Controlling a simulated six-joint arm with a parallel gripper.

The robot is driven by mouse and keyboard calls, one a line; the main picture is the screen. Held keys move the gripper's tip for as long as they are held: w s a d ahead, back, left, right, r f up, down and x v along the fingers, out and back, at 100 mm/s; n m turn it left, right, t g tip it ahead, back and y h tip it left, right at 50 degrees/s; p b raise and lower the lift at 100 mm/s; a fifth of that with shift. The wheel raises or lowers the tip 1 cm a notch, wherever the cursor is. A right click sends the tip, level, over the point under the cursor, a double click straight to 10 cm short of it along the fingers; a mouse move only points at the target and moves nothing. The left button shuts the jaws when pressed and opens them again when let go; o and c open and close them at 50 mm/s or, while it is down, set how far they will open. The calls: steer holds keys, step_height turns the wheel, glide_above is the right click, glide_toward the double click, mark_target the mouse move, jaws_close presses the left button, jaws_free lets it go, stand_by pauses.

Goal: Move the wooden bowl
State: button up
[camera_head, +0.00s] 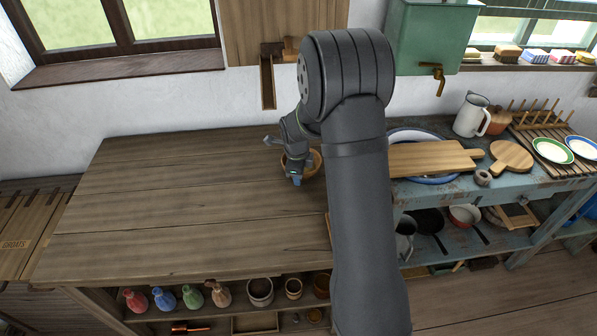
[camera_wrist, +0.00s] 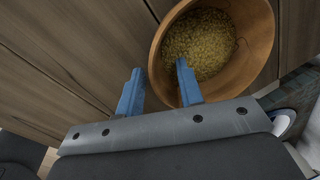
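The wooden bowl (camera_wrist: 250,50) is round and orange-brown and holds small yellowish grains. In the wrist view it fills the upper right. In the head view the bowl (camera_head: 314,164) stands on the wooden counter, partly hidden by my gripper and arm. My gripper (camera_wrist: 160,68) is open at the bowl's near left rim. One blue finger appears outside the bowl and the other over its inside, with the rim between them. A gap shows between the fingers; contact with the wall cannot be told. In the head view my gripper (camera_head: 292,172) is at the bowl's left side.
The wooden counter (camera_head: 180,190) is clear left of the bowl. To the right, a blue table holds a cutting board (camera_head: 430,158) over a blue-rimmed basin, a white jug (camera_head: 470,116) and a plate rack. Bottles and pots stand on the shelf below.

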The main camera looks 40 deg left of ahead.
jaws_close()
steer(key=shift+w+d, duration=0.25)
steer(key=shift+w, duration=0.95)
steer(key=shift+w+d, duration=0.25)
steer(key=shift+w, duration=0.9)
steer(key=shift+w+d, duration=0.25)
steer(key=shift+w, duration=0.95)
jaws_free()
steer(key=shift+r, duration=0.1)
steer(key=v, duration=1.7)
steer(key=shift+r, duration=0.1)
